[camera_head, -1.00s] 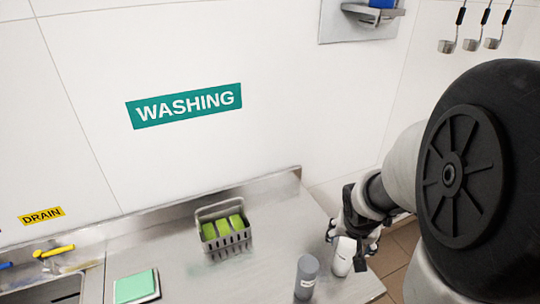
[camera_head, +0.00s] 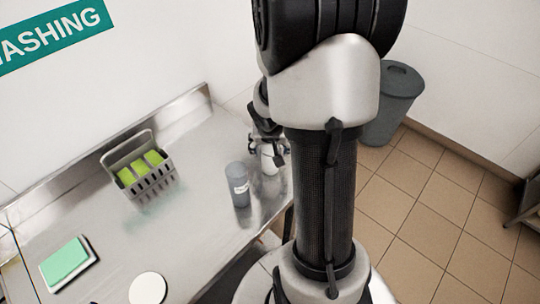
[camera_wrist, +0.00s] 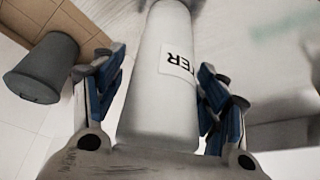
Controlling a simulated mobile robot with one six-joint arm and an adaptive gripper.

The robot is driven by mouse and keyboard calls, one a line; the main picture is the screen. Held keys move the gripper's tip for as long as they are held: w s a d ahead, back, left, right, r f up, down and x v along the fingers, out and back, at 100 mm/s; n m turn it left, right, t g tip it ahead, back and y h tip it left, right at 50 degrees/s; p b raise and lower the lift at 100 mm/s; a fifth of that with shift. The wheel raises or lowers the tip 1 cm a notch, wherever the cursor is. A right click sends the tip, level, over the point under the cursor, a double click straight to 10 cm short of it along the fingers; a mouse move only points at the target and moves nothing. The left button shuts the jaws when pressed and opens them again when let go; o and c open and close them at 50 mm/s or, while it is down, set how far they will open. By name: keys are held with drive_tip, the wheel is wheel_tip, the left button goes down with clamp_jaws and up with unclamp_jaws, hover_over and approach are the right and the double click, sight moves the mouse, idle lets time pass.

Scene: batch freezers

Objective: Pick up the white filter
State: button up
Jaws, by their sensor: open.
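The white filter (camera_wrist: 163,70) is a white cylinder with a label whose visible letters read "TER". In the wrist view it lies between the two blue-padded fingers of my gripper (camera_wrist: 160,84). The fingers are open, with a visible gap on the left side and a narrower one on the right. In the head view the filter (camera_head: 269,160) stands near the right edge of the steel counter, partly hidden by my gripper (camera_head: 267,146) and arm.
A grey labelled cylinder (camera_head: 238,186) stands just left of the filter. A grey basket with green sponges (camera_head: 140,165), a green pad (camera_head: 64,262) and a white disc (camera_head: 147,289) are on the counter (camera_head: 190,240). A grey bin (camera_head: 396,95) stands on the floor.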

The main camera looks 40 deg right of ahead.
drive_tip(key=shift+r, duration=0.1)
drive_tip(key=c, duration=1.4)
